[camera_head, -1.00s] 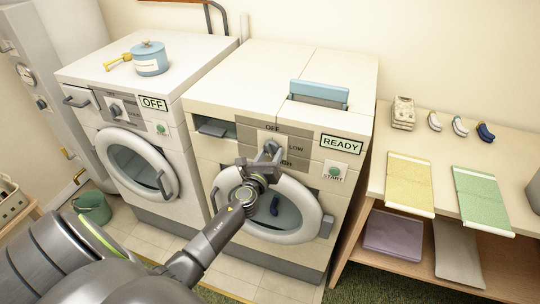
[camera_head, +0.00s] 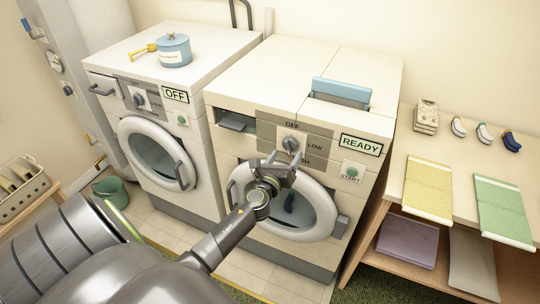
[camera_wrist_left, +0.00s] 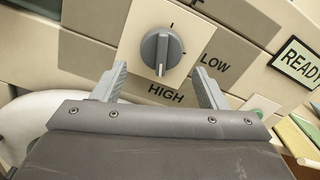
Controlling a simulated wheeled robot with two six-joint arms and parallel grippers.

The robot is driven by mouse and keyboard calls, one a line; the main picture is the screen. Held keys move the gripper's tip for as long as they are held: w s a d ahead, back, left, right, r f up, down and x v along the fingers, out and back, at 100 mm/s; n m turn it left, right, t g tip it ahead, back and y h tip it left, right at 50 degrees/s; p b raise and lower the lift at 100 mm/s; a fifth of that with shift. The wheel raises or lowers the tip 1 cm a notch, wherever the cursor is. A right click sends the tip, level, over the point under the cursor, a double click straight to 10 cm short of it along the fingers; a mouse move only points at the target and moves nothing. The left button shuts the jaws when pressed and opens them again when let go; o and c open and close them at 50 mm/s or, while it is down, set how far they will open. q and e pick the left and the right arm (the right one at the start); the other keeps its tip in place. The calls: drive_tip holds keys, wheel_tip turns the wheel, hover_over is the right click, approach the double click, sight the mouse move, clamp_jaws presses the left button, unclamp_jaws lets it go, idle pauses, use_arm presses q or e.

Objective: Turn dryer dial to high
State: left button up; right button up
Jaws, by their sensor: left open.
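The dryer (camera_head: 224,100) is the right-hand machine, with a READY display (camera_head: 360,145) and a grey dial (camera_head: 290,144) on its panel. In the left wrist view the dial (camera_wrist_left: 160,50) is a round knob with a raised grip bar. The bar stands nearly upright, its lower end towards the HIGH label (camera_wrist_left: 166,94). LOW (camera_wrist_left: 214,62) is to its right. My left gripper (camera_head: 282,161) is open and empty just in front of and below the dial, apart from it. Its two fingers (camera_wrist_left: 160,84) show below the dial, one each side. My right gripper is out of view.
A washer (camera_head: 160,100) with an OFF display stands left, a blue pot (camera_head: 174,50) on top. A shelf table (camera_head: 400,185) at right holds folded yellow and green cloths. A START button (camera_head: 352,172) sits right of the dial. The dryer's round door (camera_head: 325,222) is shut below.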

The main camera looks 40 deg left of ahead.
use_arm(q)
drive_tip(key=b+v, duration=0.1)
drive_tip(key=v, duration=1.4)
drive_tip(key=shift+a, duration=0.15)
